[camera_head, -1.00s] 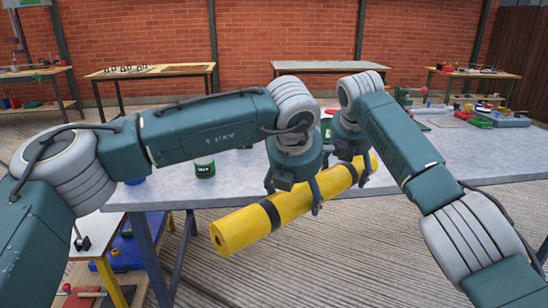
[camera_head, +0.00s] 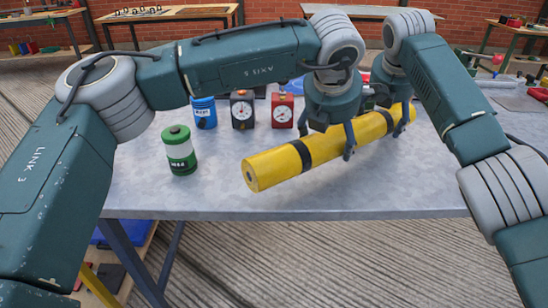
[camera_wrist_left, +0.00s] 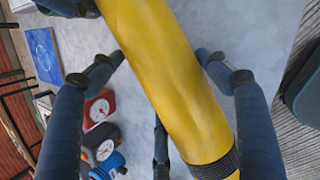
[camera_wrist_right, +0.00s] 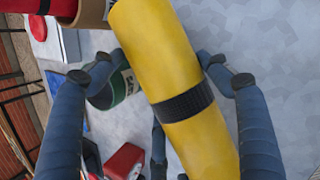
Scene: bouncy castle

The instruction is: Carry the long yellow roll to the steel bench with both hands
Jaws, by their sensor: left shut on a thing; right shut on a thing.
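The long yellow roll (camera_head: 275,166) with dark bands is level and slants away to the right, over the grey steel-looking bench (camera_head: 225,198). I cannot tell whether it touches the top. My left gripper (camera_head: 327,141) is shut around its middle, with fingers on both sides. The left wrist view shows the roll (camera_wrist_left: 165,75) between those fingers (camera_wrist_left: 160,62). My right gripper (camera_head: 392,118) is shut around it nearer the far end, partly hidden by the arms. The right wrist view shows the roll (camera_wrist_right: 160,55) with a dark band between the fingers (camera_wrist_right: 162,68).
On the bench stand a green-white can (camera_head: 180,150) left of the roll's near end, a blue can (camera_head: 204,112), a black gauge box (camera_head: 242,110) and a red gauge box (camera_head: 282,111) behind. The front left of the top is clear. Other tables stand along the brick wall.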

